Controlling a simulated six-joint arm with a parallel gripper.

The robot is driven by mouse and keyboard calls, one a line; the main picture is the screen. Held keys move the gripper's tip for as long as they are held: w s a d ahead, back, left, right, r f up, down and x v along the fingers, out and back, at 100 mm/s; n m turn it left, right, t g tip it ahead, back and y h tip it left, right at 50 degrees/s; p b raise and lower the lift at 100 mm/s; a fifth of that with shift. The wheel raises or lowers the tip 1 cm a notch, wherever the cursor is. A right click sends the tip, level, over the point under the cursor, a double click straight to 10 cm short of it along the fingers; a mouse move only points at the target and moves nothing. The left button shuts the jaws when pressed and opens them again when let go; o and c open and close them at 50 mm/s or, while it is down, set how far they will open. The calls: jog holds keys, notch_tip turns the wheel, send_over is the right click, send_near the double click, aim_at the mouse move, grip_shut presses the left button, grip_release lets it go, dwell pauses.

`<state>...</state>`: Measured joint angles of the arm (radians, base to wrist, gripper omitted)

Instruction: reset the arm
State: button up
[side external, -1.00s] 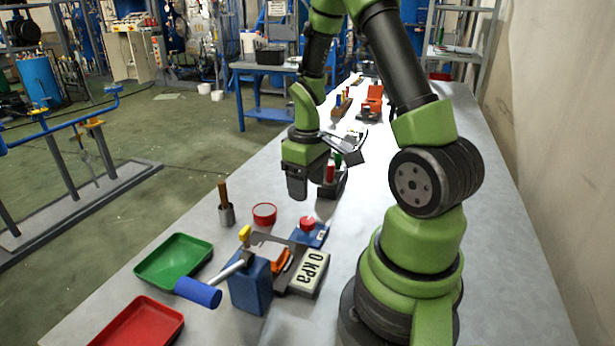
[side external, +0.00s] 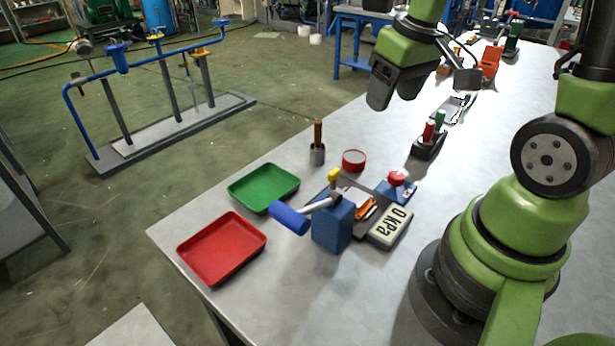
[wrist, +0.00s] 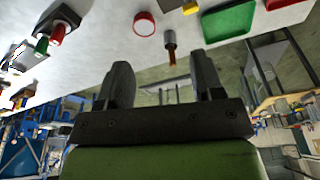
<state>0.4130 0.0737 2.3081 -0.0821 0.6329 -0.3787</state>
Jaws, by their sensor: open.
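My gripper (side external: 380,92) hangs in the air above the far left side of the table, clear of everything. In the wrist view its two fingers (wrist: 160,85) stand apart with nothing between them.
A green tray (side external: 264,205) and a red tray (side external: 181,262) lie at the table's left edge. A red button on a blue base (side external: 397,180) and a rack with red and green items (side external: 428,146) stand right of the container. Bare table (side external: 290,285) shows in front.

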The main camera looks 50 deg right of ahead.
jog(key=s+a+r+m+t+y, duration=0.1)
jog(key=s+a+r+t+y, duration=0.1)
jog(key=s+a+r+t, duration=0.2)
jog(key=s+a+r, duration=0.3)
jog(key=a+r, duration=0.2)
jog(key=a, duration=0.2)
jog(key=shift+s+a+r+t+y, duration=0.3)
jog(key=shift+r, duration=0.1)
dwell(2.0)
